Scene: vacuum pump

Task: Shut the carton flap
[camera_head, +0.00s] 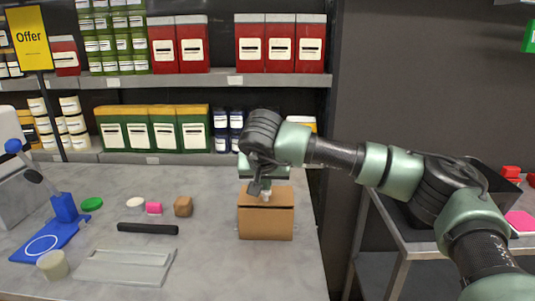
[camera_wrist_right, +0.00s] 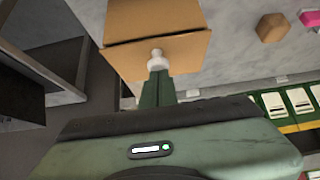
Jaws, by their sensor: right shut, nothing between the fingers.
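The brown cardboard carton (camera_head: 266,223) stands on the right part of the grey counter. Its top flap (camera_head: 283,196) lies across the top. In the right wrist view the carton (camera_wrist_right: 150,18) shows a dark line between its larger face and the flap (camera_wrist_right: 190,52), and I cannot tell how wide any gap is. My right gripper (camera_head: 258,188) points down over the flap, its fingers shut and empty. The fingers also show in the wrist view (camera_wrist_right: 157,85). A small white rounded piece (camera_wrist_right: 156,57) sits at their tips, against or just before the flap. My left gripper is out of view.
Left on the counter are a black bar (camera_head: 147,229), a grey tray (camera_head: 126,267), a brown block (camera_head: 183,206), a pink block (camera_head: 153,208) and a blue stand (camera_head: 64,208). Shelves of boxes line the back. The counter's right edge is close to the carton.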

